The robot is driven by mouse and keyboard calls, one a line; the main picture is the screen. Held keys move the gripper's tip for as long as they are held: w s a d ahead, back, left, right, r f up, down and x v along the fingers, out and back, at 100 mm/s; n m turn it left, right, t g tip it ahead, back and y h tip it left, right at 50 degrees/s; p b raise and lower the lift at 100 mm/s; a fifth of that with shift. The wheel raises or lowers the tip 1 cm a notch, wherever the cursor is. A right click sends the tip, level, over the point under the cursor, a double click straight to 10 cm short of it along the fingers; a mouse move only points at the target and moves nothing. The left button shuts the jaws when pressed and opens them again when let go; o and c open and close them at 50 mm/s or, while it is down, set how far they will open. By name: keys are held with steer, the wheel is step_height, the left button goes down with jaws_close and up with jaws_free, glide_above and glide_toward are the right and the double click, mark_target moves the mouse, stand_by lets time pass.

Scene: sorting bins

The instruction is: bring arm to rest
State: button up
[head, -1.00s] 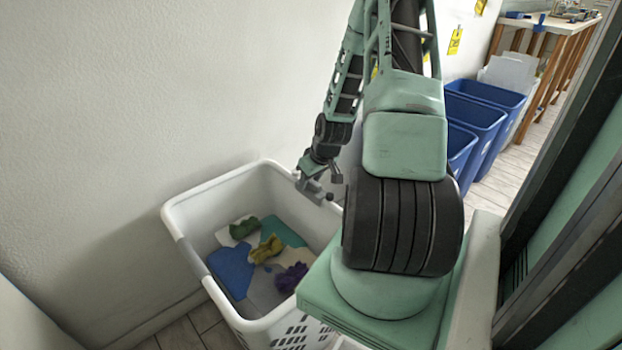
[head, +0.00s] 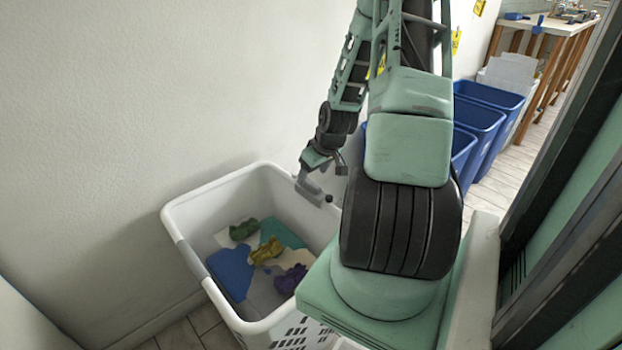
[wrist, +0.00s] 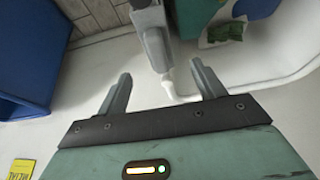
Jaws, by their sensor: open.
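My arm stands folded in the middle of the head view. My gripper (head: 319,192) hangs above the right side of the white laundry basket (head: 184,240), near its back rim. In the wrist view its two fingers (wrist: 160,92) are spread apart with nothing between them.
The white basket holds green, yellow and purple crumpled cloths (head: 290,280) and a blue flat piece (head: 230,271). Blue bins (head: 478,122) line the right, before a wooden table (head: 550,30). A white wall (head: 120,100) is close on the left.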

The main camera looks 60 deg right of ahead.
steer(key=v, duration=0.8)
steer(key=w+a+r+n+g+y, duration=0.1)
steer(key=w+a+n, duration=0.1)
steer(key=a, duration=0.7)
steer(key=w+a+r+n, duration=0.2)
steer(key=w+a, duration=0.1)
steer(key=a, duration=0.5)
steer(key=w+a+r+n+g+y, duration=0.1)
steer(key=w+a, duration=0.1)
steer(key=a, duration=0.7)
steer(key=s+a+r+n+g, duration=0.1)
steer(key=s+a+r+n, duration=0.2)
steer(key=s+a, duration=0.65)
steer(key=s+a+r+n+g, duration=0.1)
steer(key=s+a+r+n, duration=0.15)
steer(key=s+a, duration=0.7)
steer(key=w+a+r+p, duration=0.1)
steer(key=a+r+p, duration=0.1)
steer(key=r+p, duration=0.7)
steer(key=w+a+r+p, duration=0.1)
steer(key=w+r+p, duration=0.1)
steer(key=r+p, duration=0.8)
steer(key=shift+a+n, duration=0.35)
steer(key=shift+a, duration=0.05)
steer(key=shift+r, duration=0.1)
